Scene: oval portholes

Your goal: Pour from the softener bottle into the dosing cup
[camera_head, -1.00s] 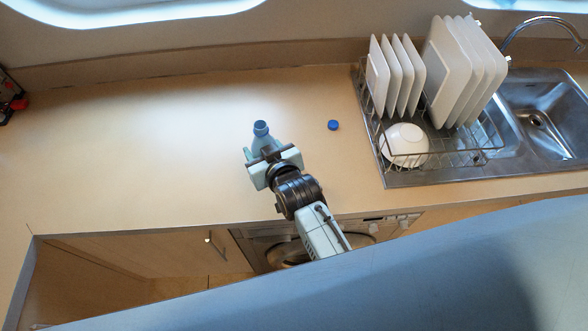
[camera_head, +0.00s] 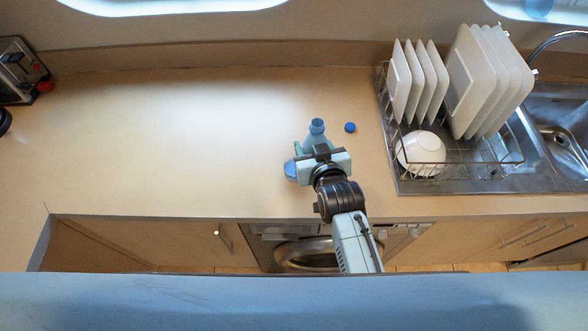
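The softener bottle (camera_head: 316,134) is pale blue and uncapped, with its open mouth facing up towards the camera. My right gripper (camera_head: 318,150) reaches over the counter from the front and is shut on the bottle's body. The gripper hides the bottle's lower part, so I cannot tell whether its base touches the counter. A blue rounded thing, which looks like the dosing cup (camera_head: 290,169), is just left of the gripper and partly hidden by it. My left gripper is not in view.
A small blue cap (camera_head: 350,127) lies on the counter (camera_head: 180,140) right of the bottle. A dish rack (camera_head: 455,165) with white plates and a bowl (camera_head: 421,153) stands further right, beside the sink (camera_head: 560,130).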

